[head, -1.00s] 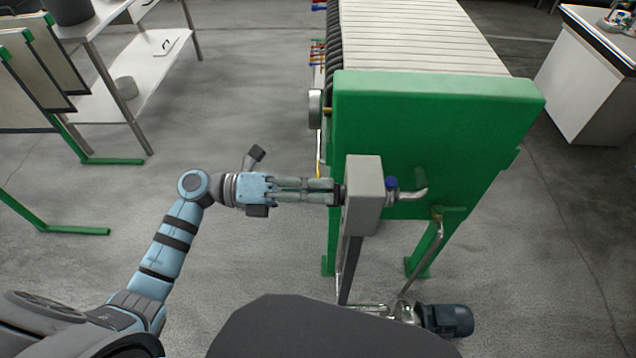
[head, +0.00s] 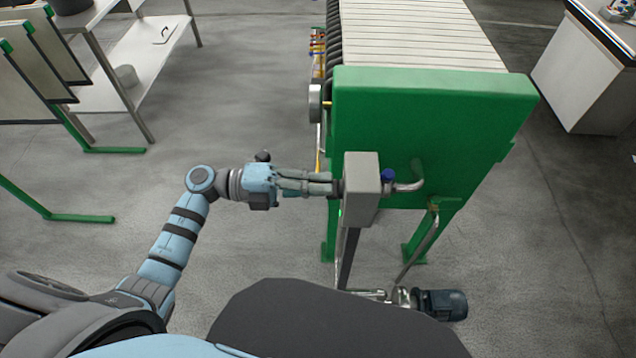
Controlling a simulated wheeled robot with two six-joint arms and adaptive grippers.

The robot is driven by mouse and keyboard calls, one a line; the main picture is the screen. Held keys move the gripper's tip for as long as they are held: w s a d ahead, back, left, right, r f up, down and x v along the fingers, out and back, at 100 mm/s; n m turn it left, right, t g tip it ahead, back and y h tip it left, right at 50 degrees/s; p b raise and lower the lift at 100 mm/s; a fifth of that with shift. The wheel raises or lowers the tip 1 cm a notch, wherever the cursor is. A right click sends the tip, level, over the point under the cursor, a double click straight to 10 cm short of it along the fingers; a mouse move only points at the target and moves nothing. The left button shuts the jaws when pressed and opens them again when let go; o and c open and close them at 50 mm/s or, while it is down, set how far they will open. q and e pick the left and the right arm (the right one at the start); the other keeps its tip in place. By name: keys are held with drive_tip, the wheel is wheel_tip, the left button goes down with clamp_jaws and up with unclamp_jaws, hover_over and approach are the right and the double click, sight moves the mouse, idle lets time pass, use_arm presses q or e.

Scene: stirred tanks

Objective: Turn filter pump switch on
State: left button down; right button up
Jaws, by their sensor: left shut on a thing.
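A grey switch box (head: 364,190) stands on a dark post in front of the green end plate of the filter press. My left gripper (head: 330,188) reaches in from the left and is shut on the dark switch knob (head: 337,188) on the box's left face. The fingers hide most of the knob, so its angle cannot be read. A small green glow (head: 340,212) shows at the box's lower left edge. The pump (head: 442,304), with a dark blue motor, sits on the floor below right. My right gripper is not in view.
The green filter press (head: 432,130) fills the area behind the box. A pipe with a blue valve (head: 389,176) is just right of the box. A white shelf table (head: 140,70) stands back left, a white cabinet (head: 585,70) back right.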

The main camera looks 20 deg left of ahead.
use_arm(q)
drive_tip(key=c, duration=1.7)
unclamp_jaws()
drive_tip(key=v, duration=1.2)
drive_tip(key=shift+f, duration=0.1)
